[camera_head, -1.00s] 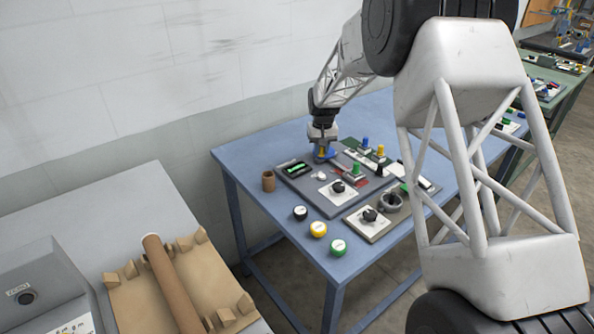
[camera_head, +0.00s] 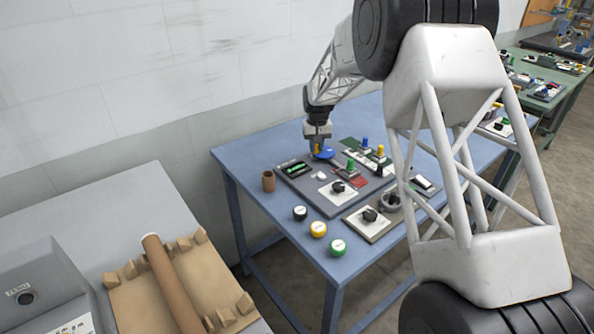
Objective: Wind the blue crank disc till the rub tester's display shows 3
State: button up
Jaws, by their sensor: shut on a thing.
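The blue crank disc (camera_head: 327,154) sits at the back of a grey panel on the blue table. My gripper (camera_head: 317,150) points down at the disc's left side and is shut on a small yellow crank knob (camera_head: 317,148) there. The fingers partly cover the disc. A dark display with a lit green face (camera_head: 296,169) lies on the panel, left of and in front of the disc. Its figure is too small to read.
A brown cup (camera_head: 268,181) stands left of the panel. Black (camera_head: 300,213), yellow (camera_head: 318,229) and green (camera_head: 338,247) round pieces lie along the front left. A green-topped post (camera_head: 351,164) and other controls stand right of the disc. My arm hides the table's right part.

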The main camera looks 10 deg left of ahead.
jog(key=shift+w, duration=0.1)
jog(key=shift+w+a, duration=0.1)
jog(key=shift+w, duration=0.6)
jog(key=o, duration=1.2)
jog(key=shift+c, duration=0.2)
jog(key=shift+r, duration=0.15)
jog(key=shift+r, duration=2.85)
jog(key=shift+s, duration=0.1)
